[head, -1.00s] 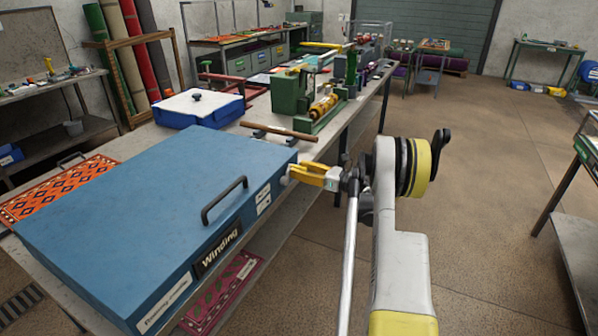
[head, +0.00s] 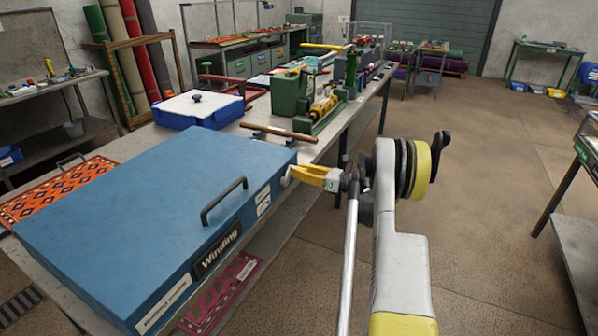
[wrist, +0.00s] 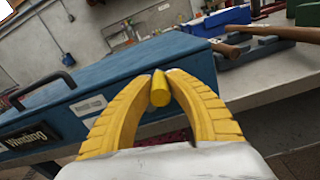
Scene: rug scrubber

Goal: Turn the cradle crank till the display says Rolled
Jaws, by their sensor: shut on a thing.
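My gripper (head: 298,173) is at the box's right end. In the wrist view my yellow fingers (wrist: 160,85) are shut on a yellow crank knob (wrist: 160,92). The rest of the crank is hidden behind the fingers and the box corner.
A wooden-handled tool (head: 276,131) lies on the bench just behind the box. A green machine (head: 292,92) and a blue-and-white case (head: 198,108) stand farther back. An orange patterned rug (head: 60,188) lies at the box's left. The floor (head: 480,200) to the right is open.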

